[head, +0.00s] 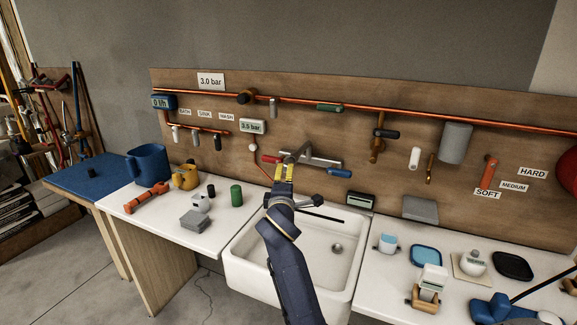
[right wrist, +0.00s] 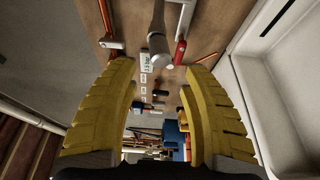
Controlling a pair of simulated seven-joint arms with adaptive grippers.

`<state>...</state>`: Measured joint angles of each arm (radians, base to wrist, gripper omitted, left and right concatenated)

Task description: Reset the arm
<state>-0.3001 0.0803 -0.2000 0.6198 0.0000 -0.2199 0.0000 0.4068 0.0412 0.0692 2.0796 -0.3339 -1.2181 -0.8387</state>
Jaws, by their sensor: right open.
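My right gripper (head: 284,172) is in front of the wall tap, over the back of the sink. In the right wrist view its yellow fingers (right wrist: 160,68) are wide apart, with nothing held between them. The grey tap (head: 318,160) has a red handle (head: 270,159) on its left and a blue handle (head: 340,173) on its right. In the right wrist view the grey tap part (right wrist: 157,42) and the red handle (right wrist: 180,52) lie just beyond the fingertips, with no clear contact. My left gripper is out of view.
The white sink (head: 245,262) is below my arm. The right counter holds dishes and a soap bottle (head: 433,280). Copper pipes (head: 375,105) and valves project from the board.

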